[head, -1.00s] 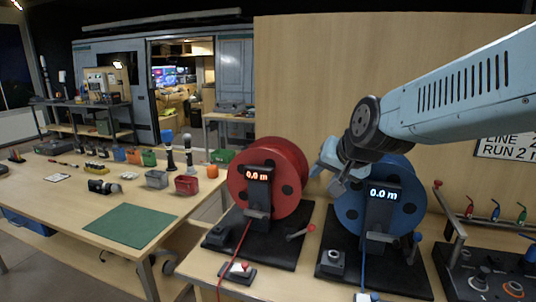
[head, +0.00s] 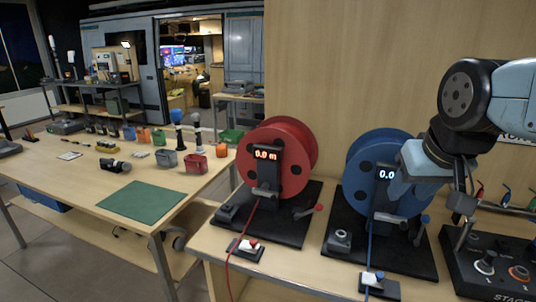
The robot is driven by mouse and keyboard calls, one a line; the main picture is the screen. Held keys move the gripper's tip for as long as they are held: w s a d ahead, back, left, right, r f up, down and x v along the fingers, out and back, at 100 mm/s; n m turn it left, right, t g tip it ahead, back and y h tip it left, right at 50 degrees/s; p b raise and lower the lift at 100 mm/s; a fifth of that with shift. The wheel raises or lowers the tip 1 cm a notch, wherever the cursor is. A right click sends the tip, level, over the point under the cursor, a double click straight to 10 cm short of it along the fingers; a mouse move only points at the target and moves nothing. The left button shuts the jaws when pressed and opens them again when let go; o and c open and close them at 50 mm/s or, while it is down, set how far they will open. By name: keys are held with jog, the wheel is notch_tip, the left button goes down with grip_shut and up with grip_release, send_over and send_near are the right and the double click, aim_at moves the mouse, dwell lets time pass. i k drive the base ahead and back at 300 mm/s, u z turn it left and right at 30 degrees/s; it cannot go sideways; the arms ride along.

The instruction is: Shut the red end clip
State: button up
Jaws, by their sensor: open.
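The red reel (head: 276,165) stands on a black base on the right-hand table, with its display reading 0.0 m. A red cable runs down from it past a small clip (head: 246,247) at the table's front, a white piece with a red tip on a dark plate. I take this to be the red end clip; whether it is open or shut is too small to tell. My gripper (head: 410,183) is in front of the blue reel (head: 366,165), to the right of and above the red clip. It is open with nothing visible in it, though its fingertips are hard to make out.
A similar clip (head: 375,281) with a blue tip lies by the blue cable. A control box (head: 490,265) with knobs is at the right. A crank (head: 308,212) stands beside the red reel. A workbench with a green mat (head: 142,201) and bins is at the left.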

aim_at(251, 246)
jog(key=z, duration=0.7)
jog(key=k, duration=1.3)
jog(key=u, duration=0.3)
jog(key=i, duration=1)
jog(key=z, duration=0.1)
